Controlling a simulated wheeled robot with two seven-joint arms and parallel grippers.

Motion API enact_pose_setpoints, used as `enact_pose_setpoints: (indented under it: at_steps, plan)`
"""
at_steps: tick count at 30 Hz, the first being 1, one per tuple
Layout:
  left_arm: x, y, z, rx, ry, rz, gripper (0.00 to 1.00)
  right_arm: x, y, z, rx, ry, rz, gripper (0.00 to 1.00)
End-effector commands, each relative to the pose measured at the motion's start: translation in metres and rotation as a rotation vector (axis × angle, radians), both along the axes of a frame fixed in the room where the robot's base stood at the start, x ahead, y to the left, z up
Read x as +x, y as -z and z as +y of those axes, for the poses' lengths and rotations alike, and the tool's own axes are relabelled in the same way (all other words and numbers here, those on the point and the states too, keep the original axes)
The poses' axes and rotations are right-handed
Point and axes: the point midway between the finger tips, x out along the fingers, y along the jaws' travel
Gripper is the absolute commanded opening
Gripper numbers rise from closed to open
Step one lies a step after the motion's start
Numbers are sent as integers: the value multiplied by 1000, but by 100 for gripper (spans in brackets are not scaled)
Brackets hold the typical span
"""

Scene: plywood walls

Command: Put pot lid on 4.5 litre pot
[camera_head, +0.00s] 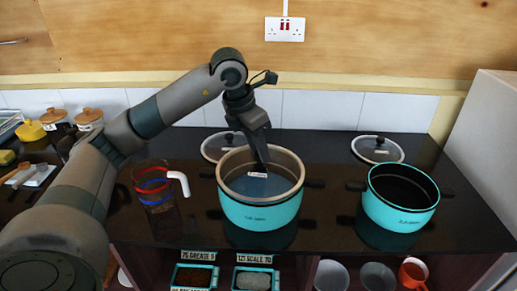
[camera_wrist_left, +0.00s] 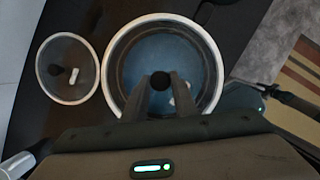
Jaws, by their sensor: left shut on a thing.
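The 4.5 litre pot (camera_head: 258,213) is the larger teal pot in the middle of the dark counter in the head view. A glass pot lid (camera_head: 280,182) with a pale rim and a small white label covers its mouth. I cannot tell whether it rests fully on the rim or sits slightly above. My left gripper (camera_head: 262,166) reaches down over the pot. In the left wrist view its fingers (camera_wrist_left: 161,84) are shut on the lid's round black knob, and the lid (camera_wrist_left: 140,52) lies beneath them.
A smaller teal pot (camera_head: 402,207) stands open to the right. Another glass lid (camera_head: 213,145) lies behind the large pot, and one (camera_head: 366,146) behind the small pot. A glass jug (camera_head: 156,197) stands left.

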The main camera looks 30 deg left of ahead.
Motion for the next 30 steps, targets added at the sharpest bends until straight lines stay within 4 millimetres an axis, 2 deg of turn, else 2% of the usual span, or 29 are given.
enact_pose_setpoints:
  at_steps: [15,25,26,27,28,30]
  plan:
    - [0,15,0,0,0,-2,0,0,16,2,0,-2,6,33]
    - [0,16,0,0,0,-1,0,1,17,3,0,-3,6,33]
    - [0,16,0,0,0,-1,28,1,17,3,0,-3,6,33]
    - [0,16,0,-1,0,-2,37,1,17,3,0,-3,6,33]
    - [0,16,0,0,0,-1,44,1,17,3,0,-3,6,33]
    - [0,16,0,0,0,-1,47,1,17,3,0,-3,6,33]
